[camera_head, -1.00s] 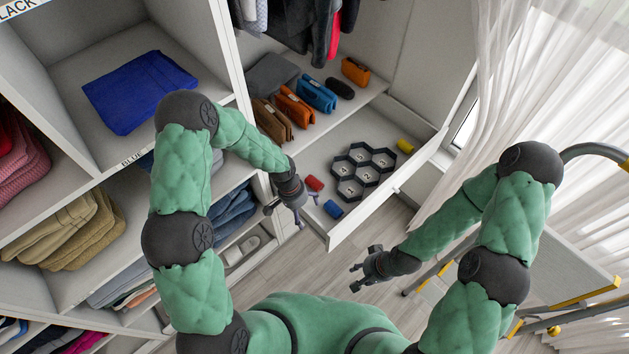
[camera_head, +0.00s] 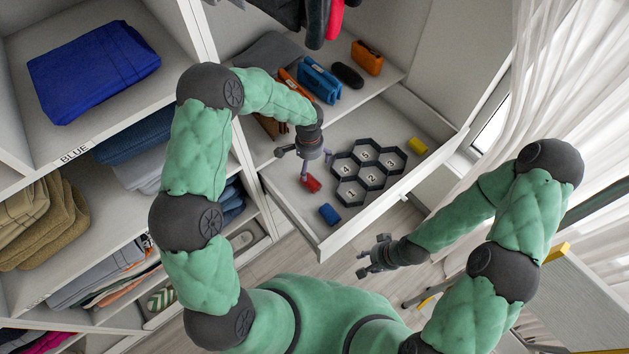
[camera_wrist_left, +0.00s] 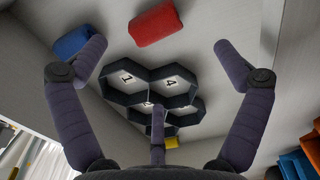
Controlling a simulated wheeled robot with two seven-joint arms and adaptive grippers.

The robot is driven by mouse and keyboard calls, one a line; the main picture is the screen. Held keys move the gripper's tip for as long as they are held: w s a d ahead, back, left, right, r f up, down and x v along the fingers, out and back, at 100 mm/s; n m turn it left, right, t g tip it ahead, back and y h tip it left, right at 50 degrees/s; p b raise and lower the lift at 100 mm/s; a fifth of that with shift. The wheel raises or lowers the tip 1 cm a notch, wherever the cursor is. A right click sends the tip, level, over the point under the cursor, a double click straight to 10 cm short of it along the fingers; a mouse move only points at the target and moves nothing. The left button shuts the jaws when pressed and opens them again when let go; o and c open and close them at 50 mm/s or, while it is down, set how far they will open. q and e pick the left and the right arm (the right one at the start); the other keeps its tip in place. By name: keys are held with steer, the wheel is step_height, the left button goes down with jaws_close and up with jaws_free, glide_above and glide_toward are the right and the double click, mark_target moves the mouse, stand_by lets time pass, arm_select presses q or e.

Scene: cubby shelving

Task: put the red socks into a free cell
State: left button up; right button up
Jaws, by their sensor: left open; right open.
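The red socks (camera_head: 311,183) lie as a small roll on the drawer floor, left of the dark hexagonal organizer (camera_head: 352,192). The organizer's cells carry numbers and look empty. In the head view my left gripper (camera_head: 304,168) is open just above the red socks. In the left wrist view the red socks (camera_wrist_left: 157,23) show beyond the open fingers, with nothing between the fingertips (camera_wrist_left: 160,55). My right gripper (camera_head: 368,262) is open and empty in front of the drawer.
A blue roll (camera_head: 329,214) lies near the drawer's front left, and a yellow roll (camera_head: 418,146) lies right of the organizer. The drawer's front wall (camera_head: 380,203) is a raised edge. A shelf with pouches (camera_head: 366,58) overhangs the back.

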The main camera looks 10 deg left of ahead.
mark_target(311, 179)
arm_select(q)
steer(key=shift+w+f, duration=0.15)
steer(key=shift+f, duration=0.2)
step_height(311, 179, down, 6)
steer(key=shift+r+b, duration=0.25)
steer(key=shift+b, duration=0.9)
steer(key=f+b, duration=0.2)
steer(key=f, duration=0.3)
steer(key=shift+s+d+b, duration=0.15)
steer(key=shift+s+b, duration=0.25)
steer(key=c, duration=1)
